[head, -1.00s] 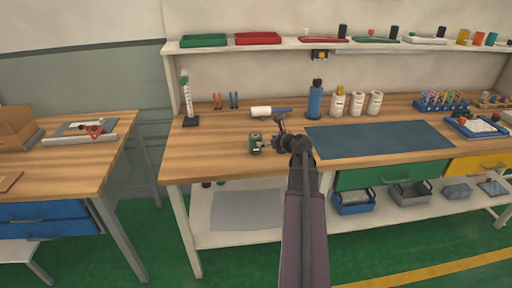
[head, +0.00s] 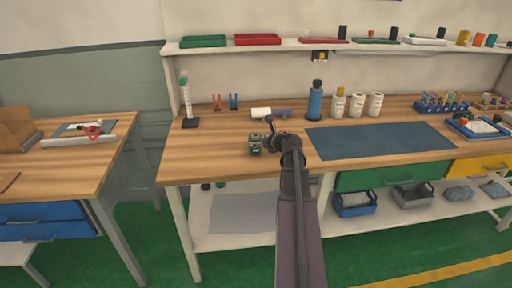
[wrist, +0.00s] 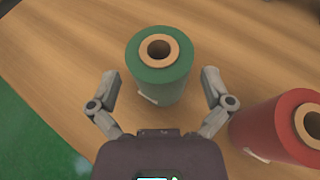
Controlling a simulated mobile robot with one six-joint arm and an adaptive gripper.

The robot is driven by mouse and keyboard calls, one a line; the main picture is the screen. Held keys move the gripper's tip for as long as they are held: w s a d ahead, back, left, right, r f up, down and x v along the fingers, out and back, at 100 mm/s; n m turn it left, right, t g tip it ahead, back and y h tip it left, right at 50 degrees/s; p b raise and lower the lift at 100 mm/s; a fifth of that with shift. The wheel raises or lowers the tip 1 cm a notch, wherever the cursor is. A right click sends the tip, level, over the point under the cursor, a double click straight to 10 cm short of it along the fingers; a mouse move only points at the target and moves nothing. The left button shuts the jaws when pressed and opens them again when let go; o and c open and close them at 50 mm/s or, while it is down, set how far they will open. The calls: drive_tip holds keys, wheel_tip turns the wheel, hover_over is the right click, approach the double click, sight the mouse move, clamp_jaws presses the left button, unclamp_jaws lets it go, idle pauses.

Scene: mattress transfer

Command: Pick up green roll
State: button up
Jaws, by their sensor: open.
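The green roll (head: 255,145) stands upright near the front edge of the workbench, left of the blue mat, in the head view. In the wrist view the green roll (wrist: 158,82) shows its tan core ring and a white label, upright on the wood. My gripper (wrist: 162,88) is open, with one finger on each side of the roll's near part. Gaps show between the fingers and the roll. In the head view my gripper (head: 270,136) is just right of the roll, partly hidden by my arm.
A red roll (wrist: 270,132) stands close to the right finger in the wrist view; I cannot make it out in the head view. A white roll (head: 261,112), a blue bottle (head: 315,102) and white containers (head: 357,105) stand farther back. The blue mat (head: 380,140) lies to the right.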

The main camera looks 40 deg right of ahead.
sight(255, 135)
drive_tip(key=shift+x, duration=1.2)
drive_tip(key=shift+c, duration=0.2)
drive_tip(key=c, duration=1.1)
drive_tip(key=shift+r, duration=0.2)
wheel_tip(255, 135, up, 4)
drive_tip(key=p, duration=0.3)
drive_tip(key=shift+f+p, duration=0.2)
drive_tip(key=shift+p, duration=0.1)
drive_tip(key=s+d+p, duration=0.1)
drive_tip(key=s+d, duration=0.3)
drive_tip(key=s, duration=1.1)
drive_tip(key=shift+s+r, duration=0.3)
drive_tip(key=shift+r, duration=0.2)
